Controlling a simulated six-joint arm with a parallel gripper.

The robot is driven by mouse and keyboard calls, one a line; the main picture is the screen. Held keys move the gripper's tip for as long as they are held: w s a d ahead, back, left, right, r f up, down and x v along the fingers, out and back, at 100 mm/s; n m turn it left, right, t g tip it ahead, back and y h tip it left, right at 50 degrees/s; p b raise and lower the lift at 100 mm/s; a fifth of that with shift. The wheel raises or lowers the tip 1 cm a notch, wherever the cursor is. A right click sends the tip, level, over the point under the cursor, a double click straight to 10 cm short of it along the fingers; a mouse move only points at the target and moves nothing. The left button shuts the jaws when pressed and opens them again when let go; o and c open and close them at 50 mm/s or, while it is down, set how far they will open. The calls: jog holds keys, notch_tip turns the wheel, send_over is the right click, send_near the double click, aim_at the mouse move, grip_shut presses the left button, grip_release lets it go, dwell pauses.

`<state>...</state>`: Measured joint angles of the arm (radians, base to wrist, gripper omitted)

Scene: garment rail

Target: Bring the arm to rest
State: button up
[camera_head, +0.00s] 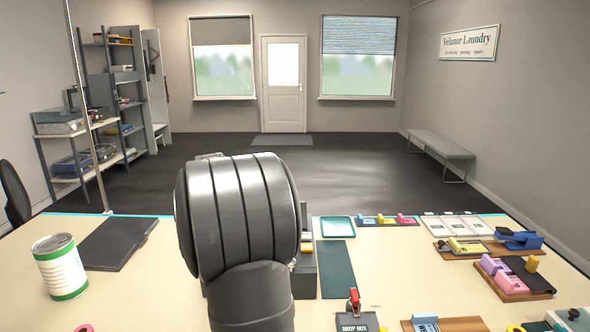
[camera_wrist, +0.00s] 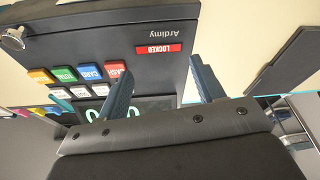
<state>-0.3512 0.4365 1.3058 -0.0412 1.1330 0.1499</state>
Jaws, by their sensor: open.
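My gripper (camera_wrist: 158,68) shows in the wrist view with its two blue-grey fingers well apart and nothing between them. In that view a dark till (camera_wrist: 100,30) lies just past the fingertips, upside down in the picture. It has coloured keys, a small display partly hidden behind one finger, and a red "LOCKED" label (camera_wrist: 158,48). I cannot tell whether the fingers touch it. In the head view my own dark arm fills the middle and hides the gripper and most of the till (camera_head: 306,270).
A white and green can (camera_head: 60,268) and a flat dark board (camera_head: 118,243) are on the counter at left. A thin pole (camera_head: 88,120) rises at left.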

jog(key=w+d+m, duration=0.1)
jog(key=d, duration=0.5)
jog(key=w+d+m, duration=0.1)
jog(key=w+d, duration=0.1)
jog(key=d, duration=0.4)
jog(key=w+d+m, duration=0.1)
jog(key=d, duration=0.5)
jog(key=shift+w+h, duration=0.15)
jog(key=shift+h, duration=0.25)
